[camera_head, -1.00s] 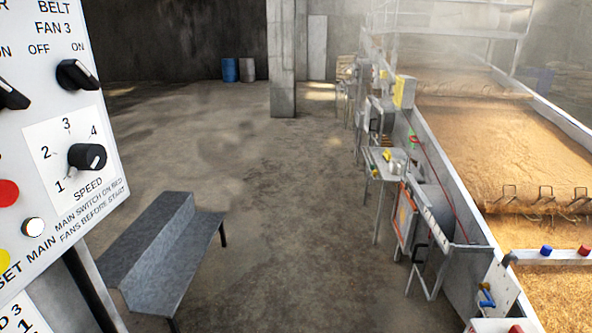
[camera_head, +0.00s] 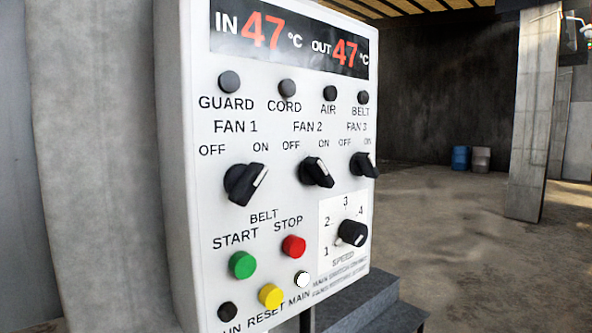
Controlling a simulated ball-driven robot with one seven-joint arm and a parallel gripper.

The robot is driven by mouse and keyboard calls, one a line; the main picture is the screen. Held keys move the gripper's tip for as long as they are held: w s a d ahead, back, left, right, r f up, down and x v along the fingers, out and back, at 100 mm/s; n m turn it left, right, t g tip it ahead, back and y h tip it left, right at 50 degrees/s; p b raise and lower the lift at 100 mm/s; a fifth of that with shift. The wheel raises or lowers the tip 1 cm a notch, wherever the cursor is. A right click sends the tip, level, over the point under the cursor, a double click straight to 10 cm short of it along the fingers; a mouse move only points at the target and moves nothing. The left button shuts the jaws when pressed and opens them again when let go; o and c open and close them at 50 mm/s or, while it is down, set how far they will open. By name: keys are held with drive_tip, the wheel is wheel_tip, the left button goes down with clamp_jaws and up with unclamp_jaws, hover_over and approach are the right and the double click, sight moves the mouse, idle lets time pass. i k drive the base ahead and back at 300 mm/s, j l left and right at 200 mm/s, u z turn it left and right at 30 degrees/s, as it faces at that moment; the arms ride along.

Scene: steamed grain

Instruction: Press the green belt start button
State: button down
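The green belt start button (camera_head: 242,265) is on the lower left of the white control panel (camera_head: 205,130), under the words BELT and START. The red stop button (camera_head: 293,246) is to its upper right, and the yellow reset button (camera_head: 271,295) is to its lower right. The panel stands close to the camera, left of the picture's middle. Nothing covers the green button. My gripper is not in view.
The panel also carries three fan knobs (camera_head: 317,172), a speed knob (camera_head: 352,233) and a white lit lamp (camera_head: 301,279). A grey bench (camera_head: 375,305) is below right. A concrete column (camera_head: 533,115) and two barrels (camera_head: 461,158) stand farther back. Open floor (camera_head: 450,215) lies right.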

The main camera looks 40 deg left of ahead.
sight(242, 265)
drive_tip(key=u, duration=1.25)
